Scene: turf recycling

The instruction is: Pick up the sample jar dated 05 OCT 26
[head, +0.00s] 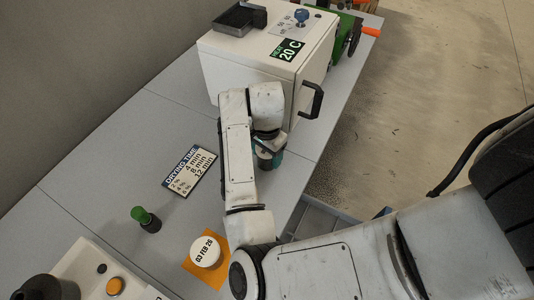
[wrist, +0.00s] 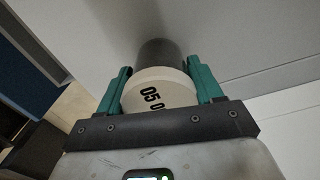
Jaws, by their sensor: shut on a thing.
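In the wrist view, a jar with a round cream lid (wrist: 157,90) sits between the two teal fingers of my gripper (wrist: 160,88). The lid's visible print begins "05 O"; the rest is hidden by the gripper body. My gripper is shut on this jar. In the head view, my gripper (head: 269,158) is beside the front of the white oven, over the grey bench, mostly hidden by my arm; I cannot make out the jar there. Another jar with a white lid marked "03 FEB 26" (head: 205,251) stands on an orange square at the lower part of the bench.
The white oven (head: 250,62) with a "20 C" display and black door handle (head: 312,100) stands close to my gripper. A drying time card (head: 189,171) lies on the bench (head: 120,140). A green-topped stamp-like item (head: 143,216) stands near the card. A grey crate (head: 318,218) is beside the bench.

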